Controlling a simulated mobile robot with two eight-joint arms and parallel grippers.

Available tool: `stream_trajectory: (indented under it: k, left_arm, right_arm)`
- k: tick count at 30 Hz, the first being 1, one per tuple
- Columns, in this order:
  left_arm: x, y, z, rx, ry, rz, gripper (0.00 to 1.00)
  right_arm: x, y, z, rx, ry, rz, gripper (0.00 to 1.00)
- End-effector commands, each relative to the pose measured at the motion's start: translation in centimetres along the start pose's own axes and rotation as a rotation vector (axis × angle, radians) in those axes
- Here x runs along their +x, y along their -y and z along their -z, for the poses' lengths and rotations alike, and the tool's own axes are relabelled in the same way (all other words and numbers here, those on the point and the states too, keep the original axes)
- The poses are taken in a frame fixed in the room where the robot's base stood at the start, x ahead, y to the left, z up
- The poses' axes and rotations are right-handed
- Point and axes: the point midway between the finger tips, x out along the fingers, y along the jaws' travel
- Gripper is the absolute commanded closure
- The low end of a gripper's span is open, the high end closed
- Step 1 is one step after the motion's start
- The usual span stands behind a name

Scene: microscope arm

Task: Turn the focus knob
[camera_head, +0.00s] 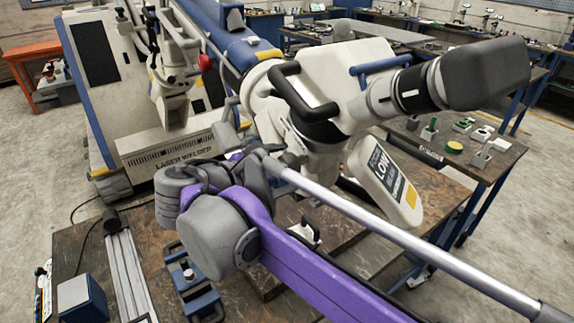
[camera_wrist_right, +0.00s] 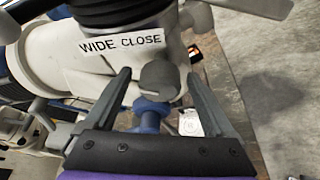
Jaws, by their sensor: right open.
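The pale microscope head (camera_head: 345,75) hangs on its arm in the head view, with a grey eyepiece barrel pointing right. In the right wrist view a white label (camera_wrist_right: 122,42) reads "WIDE CLOSE". Just below it is a rounded grey knob (camera_wrist_right: 160,80), with a blue part (camera_wrist_right: 150,115) under it. My right gripper (camera_wrist_right: 158,75) is open, its two dark fingers on either side of the knob with a gap to each. In the head view my purple right arm reaches under the microscope, and its fingers are mostly hidden. My left gripper is not in view.
A long metal rod (camera_head: 400,235) slants across the lower right. A white laser welder (camera_head: 165,152) stands behind at the left. A workbench (camera_head: 455,170) with small parts is at the right. A blue clamp (camera_head: 190,285) and a metal rail (camera_head: 125,280) sit on the near table.

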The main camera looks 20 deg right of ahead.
Motion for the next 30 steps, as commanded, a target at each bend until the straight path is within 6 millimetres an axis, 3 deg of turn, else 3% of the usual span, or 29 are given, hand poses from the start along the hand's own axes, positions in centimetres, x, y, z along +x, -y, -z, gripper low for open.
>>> stream_trajectory:
  k: [15,21,30]
  left_arm:
    - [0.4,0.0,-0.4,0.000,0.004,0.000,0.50]
    - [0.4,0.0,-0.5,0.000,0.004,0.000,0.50]
    - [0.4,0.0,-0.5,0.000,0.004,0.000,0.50]
  right_arm:
    - [-9.1,-0.1,0.1,-0.001,-0.003,-0.004,0.11]
    - [-10.4,0.0,0.0,0.000,-0.001,-0.002,0.11]
    - [-10.5,0.0,0.0,0.000,0.000,-0.001,0.11]
